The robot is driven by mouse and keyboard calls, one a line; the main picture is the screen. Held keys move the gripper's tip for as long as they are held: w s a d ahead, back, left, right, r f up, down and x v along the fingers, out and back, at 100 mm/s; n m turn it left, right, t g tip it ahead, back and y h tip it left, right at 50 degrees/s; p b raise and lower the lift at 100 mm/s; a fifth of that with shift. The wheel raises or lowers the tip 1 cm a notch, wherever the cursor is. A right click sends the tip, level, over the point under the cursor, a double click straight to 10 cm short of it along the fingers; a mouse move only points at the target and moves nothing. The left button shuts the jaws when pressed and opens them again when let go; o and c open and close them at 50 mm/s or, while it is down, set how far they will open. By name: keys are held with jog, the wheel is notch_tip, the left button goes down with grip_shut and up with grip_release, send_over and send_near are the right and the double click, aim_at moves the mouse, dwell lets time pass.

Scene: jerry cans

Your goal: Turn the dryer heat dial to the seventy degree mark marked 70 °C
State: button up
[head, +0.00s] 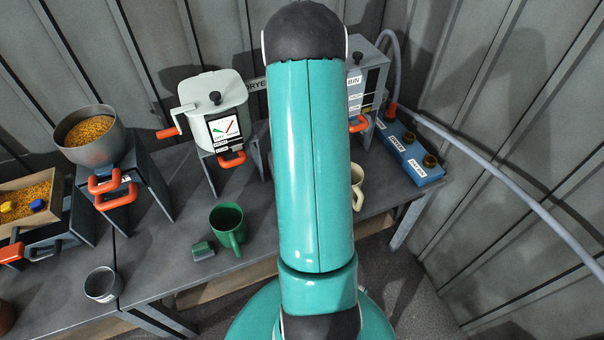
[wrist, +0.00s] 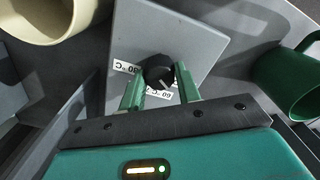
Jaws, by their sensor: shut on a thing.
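The heat dial (wrist: 159,71) is a black round knob on a grey panel (wrist: 185,38) in the wrist view. My gripper (wrist: 160,84) has one green finger on each side of the dial and is shut on it. A short pale line shows on the dial's lower side. A white label (wrist: 125,67) ending in "0 °C" sits left of the dial; its first digit is unclear. Another label, seemingly 60 °C (wrist: 162,93), lies below the dial and is partly hidden. I cannot make out the 70 °C mark. In the head view my arm hides the dial and gripper.
A cream mug (wrist: 45,18) is at the upper left and a green mug (wrist: 290,82) at the right in the wrist view. In the head view a white-grey machine (head: 213,95) stands left of my arm and a blue block (head: 411,155) right.

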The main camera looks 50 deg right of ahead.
jog(key=m, duration=0.4)
jog(key=shift+m, duration=0.3)
jog(key=m, duration=0.3)
jog(key=shift+m, duration=0.3)
jog(key=m, duration=0.3)
jog(key=shift+r+m, duration=0.1)
jog(key=shift+m, duration=2)
jog(key=o, duration=1)
